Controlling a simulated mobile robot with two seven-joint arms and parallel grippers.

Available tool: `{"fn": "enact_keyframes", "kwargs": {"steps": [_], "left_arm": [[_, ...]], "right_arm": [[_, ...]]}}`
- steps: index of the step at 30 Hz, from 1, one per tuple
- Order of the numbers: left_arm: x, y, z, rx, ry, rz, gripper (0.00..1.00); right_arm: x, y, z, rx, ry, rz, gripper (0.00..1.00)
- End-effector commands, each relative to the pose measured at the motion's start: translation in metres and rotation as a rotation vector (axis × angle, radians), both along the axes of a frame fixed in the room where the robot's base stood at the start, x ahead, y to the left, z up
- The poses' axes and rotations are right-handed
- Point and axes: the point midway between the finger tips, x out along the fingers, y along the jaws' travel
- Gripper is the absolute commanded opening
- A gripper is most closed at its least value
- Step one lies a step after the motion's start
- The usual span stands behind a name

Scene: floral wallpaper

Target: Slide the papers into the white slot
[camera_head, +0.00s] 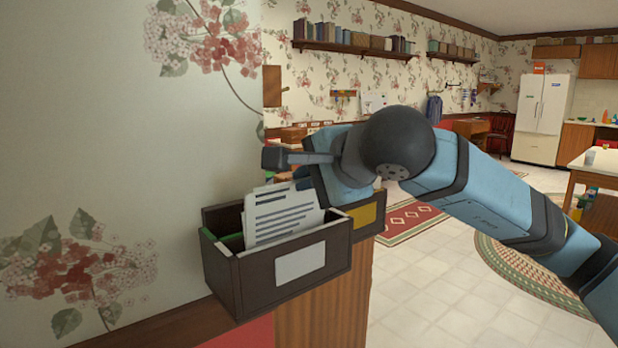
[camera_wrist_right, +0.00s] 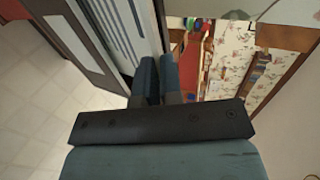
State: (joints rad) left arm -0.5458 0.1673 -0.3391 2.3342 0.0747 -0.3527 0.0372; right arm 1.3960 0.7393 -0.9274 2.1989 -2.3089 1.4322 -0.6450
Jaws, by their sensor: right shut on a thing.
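The white printed papers (camera_head: 280,215) stand upright, slightly tilted, in the open top of a dark wooden box (camera_head: 228,282) with a white label (camera_head: 300,264). Their lower edge is hidden behind the box's front wall. My right gripper (camera_head: 303,178) is at the papers' upper right edge, shut on them; its fingertips are partly hidden in the head view. In the right wrist view the fingers (camera_wrist_right: 158,68) are close together beside the striped papers (camera_wrist_right: 124,28), and the dark box (camera_wrist_right: 72,40) is at the left. My left gripper is not in view.
A second dark box with a yellow label (camera_head: 364,215) stands just behind the white-labelled one. A floral wall (camera_head: 120,170) runs close along the left. Something green (camera_head: 232,241) shows inside the front box. The tiled floor (camera_head: 425,290) at the right is open.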

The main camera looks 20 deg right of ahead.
Motion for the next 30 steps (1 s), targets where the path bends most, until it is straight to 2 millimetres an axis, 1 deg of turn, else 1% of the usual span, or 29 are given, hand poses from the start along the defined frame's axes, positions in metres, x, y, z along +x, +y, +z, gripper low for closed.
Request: {"fn": "enact_keyframes", "kwargs": {"steps": [4, 5, 6, 8, 16, 20, 23, 30], "left_arm": [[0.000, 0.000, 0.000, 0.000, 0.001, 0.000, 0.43], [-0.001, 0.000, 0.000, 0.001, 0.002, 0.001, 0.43], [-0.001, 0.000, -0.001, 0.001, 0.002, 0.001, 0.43], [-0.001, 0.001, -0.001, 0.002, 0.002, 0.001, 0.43], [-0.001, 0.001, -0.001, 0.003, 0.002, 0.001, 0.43], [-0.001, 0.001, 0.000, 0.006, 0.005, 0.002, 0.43], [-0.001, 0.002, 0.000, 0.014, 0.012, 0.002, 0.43], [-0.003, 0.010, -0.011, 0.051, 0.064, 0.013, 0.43]], "right_arm": [[0.000, 0.000, 0.000, 0.000, 0.000, 0.000, 0.00], [0.000, 0.000, 0.000, 0.000, 0.000, 0.000, 0.13], [0.000, 0.000, 0.000, 0.000, 0.000, 0.000, 0.22], [0.000, 0.000, 0.000, 0.000, 0.000, 0.000, 0.36], [0.000, 0.000, 0.000, 0.000, 0.000, 0.000, 0.36], [-0.007, -0.003, 0.005, 0.000, -0.002, 0.000, 0.36], [-0.020, -0.008, 0.012, -0.001, -0.002, 0.000, 0.36], [-0.067, -0.025, 0.037, 0.000, -0.004, 0.000, 0.36]]}}
